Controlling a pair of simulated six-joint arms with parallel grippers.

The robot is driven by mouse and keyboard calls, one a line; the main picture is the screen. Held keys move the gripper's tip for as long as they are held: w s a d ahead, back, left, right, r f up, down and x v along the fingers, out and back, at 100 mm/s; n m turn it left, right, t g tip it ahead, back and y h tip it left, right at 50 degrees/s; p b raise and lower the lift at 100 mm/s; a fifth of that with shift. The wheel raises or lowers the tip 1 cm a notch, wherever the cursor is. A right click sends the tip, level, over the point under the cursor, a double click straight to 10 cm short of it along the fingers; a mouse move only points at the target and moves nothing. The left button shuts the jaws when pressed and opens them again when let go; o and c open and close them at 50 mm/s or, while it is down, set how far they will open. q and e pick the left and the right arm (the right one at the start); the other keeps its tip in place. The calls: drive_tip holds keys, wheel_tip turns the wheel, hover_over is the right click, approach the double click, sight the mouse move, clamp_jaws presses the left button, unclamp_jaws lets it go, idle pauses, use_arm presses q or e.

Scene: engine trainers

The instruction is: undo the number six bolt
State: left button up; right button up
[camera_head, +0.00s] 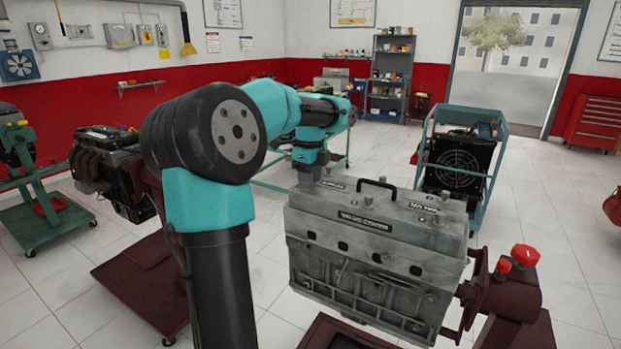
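The grey engine block (365,265) is held on a stand in the middle of the view. Its top cover (385,208) carries a black handle, small dark labels and a few upright bolts, one of them near the handle (367,202). Bolt numbers are too small to read, so I cannot tell which is number six. My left arm reaches over from the left. Its gripper (309,178) points down at the cover's far left corner. The fingers are small and partly hidden, so I cannot tell their opening or whether they touch a bolt. My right gripper is not in view.
The dark red engine stand (505,300) with red knobs (525,255) juts out at the block's right. Another engine (110,170) stands behind my arm at left. A teal-framed radiator cart (455,165) stands behind right. White tiled floor is open at far right.

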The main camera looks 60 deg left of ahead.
use_arm(q)
clamp_jaws()
